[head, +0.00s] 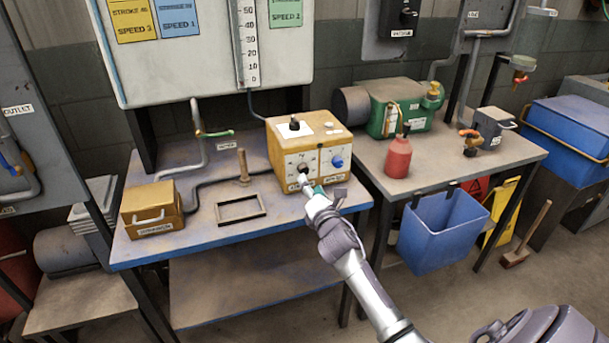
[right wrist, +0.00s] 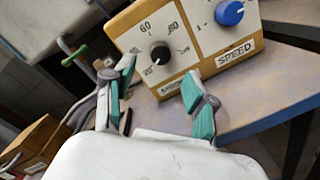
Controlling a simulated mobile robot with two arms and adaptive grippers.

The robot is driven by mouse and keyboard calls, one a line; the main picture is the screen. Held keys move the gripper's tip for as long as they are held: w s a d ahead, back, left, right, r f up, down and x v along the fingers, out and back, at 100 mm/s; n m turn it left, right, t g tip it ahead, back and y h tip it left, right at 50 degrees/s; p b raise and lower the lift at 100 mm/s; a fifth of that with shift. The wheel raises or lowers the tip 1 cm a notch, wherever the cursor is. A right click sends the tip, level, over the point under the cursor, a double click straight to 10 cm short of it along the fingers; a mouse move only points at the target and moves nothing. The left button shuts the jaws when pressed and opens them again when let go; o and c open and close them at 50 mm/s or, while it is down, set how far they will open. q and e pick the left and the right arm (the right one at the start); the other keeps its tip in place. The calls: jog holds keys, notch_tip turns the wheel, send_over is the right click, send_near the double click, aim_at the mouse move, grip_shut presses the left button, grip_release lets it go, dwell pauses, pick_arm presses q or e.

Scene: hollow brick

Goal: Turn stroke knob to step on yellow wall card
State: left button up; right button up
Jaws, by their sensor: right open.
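The yellow control box (head: 290,150) stands on the blue-edged bench. Its front has a black stroke knob (right wrist: 160,54) on a numbered white dial at left and a blue speed knob (head: 337,162) at right. The stroke knob's exact setting is too small to read. The yellow wall card (head: 134,18) hangs at upper left; its top is cut off, with "STROKE" and "SPEED 3" showing. My right gripper (right wrist: 160,77) is open in front of the stroke knob, its teal-padded fingers either side of and below it, apparently not gripping. My left gripper is not seen.
Blue (head: 180,17) and green (head: 286,12) cards hang beside the yellow one, with a vertical gauge (head: 246,45) between. A small yellow box (head: 152,205), a black frame (head: 240,207) and a red bottle (head: 398,157) stand nearby. A blue bin (head: 445,228) hangs at right.

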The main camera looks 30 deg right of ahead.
aim_at(303, 169)
jog(key=x, duration=0.5)
jog(key=shift+w+d, duration=0.1)
jog(key=shift+w, duration=0.2)
grip_shut()
